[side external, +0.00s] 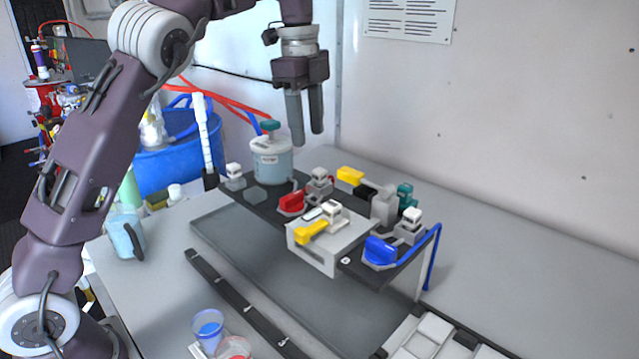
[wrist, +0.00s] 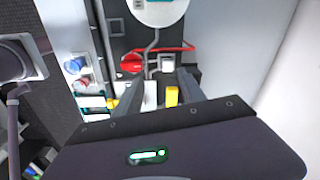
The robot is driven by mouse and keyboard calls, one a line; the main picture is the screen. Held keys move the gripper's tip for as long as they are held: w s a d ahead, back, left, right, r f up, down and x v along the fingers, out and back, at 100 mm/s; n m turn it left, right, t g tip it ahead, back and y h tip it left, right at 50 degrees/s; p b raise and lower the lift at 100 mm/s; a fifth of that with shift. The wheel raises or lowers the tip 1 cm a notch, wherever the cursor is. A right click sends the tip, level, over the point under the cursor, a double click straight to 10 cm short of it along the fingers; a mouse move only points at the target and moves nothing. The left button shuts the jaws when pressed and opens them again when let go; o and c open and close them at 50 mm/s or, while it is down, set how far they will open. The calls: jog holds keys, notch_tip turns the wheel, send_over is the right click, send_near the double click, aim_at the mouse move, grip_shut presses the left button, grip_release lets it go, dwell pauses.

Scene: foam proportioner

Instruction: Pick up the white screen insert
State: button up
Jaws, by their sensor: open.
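A slim, upright white ribbed piece (side external: 203,135) with a dark foot stands at the back left of the panel, in front of the blue bucket. It looks like the screen insert, but I cannot be sure; I cannot pick it out in the wrist view. My gripper (side external: 307,137) points down, open and empty, above the panel, to the right of and higher than the lidded pot. In the wrist view my gripper's fingers (wrist: 161,76) stand apart, with panel fittings showing beyond and between them.
The black panel (side external: 262,206) carries a pot with a teal knob (side external: 271,165), red (side external: 291,203), yellow (side external: 312,231) and blue (side external: 380,250) handles, and a white box (side external: 318,258). A blue cup (side external: 207,327) stands in front. The table at right (side external: 500,260) is clear.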

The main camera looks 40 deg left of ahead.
aim_at(319, 170)
jog(key=f+m, duration=0.1)
jog(key=w+f, duration=0.1)
jog(key=w+f+m, duration=0.1)
jog(key=f, duration=0.1)
jog(key=shift+d+m+g+y, duration=0.3)
jog(key=shift+d, duration=0.05)
notch_tip(319, 170, down, 6)
jog(key=shift+w+d+r, duration=0.1)
jog(key=shift+r, duration=0.05)
grip_shut()
